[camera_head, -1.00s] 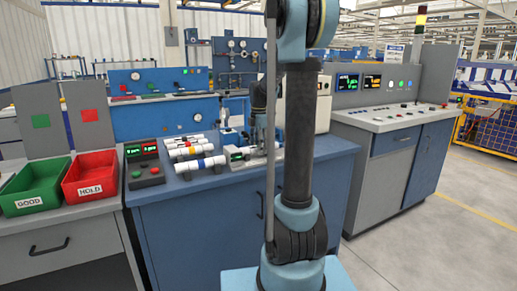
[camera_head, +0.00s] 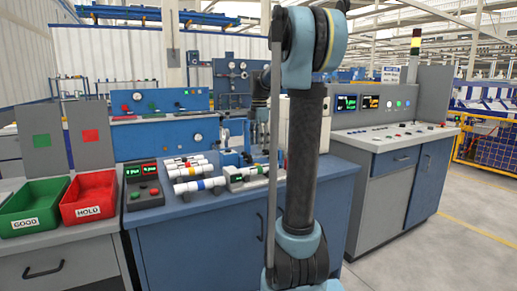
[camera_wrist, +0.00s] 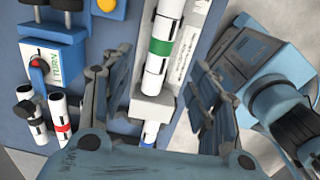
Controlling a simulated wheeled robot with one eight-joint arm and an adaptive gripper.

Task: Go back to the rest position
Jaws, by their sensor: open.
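My gripper (camera_wrist: 158,105) is open in the wrist view, its two fingers apart on either side of a white pipe (camera_wrist: 152,83) with a green band. The pipe lies in a grey holder (camera_wrist: 150,107) on the blue bench. I see no contact between fingers and pipe. In the head view my arm stands upright in front of the bench and hides part of it; the gripper itself is not clear there. Several white pipes with coloured bands (camera_head: 193,174) lie side by side on the bench (camera_head: 205,230), left of my arm.
A green GOOD bin (camera_head: 32,208) and a red HOLD bin (camera_head: 89,197) stand at the left. A small panel with lit displays (camera_head: 143,189) is beside them. A control console (camera_head: 395,135) stands at the right, with open floor before it. A blue fixture (camera_wrist: 52,55) borders the gripper's left.

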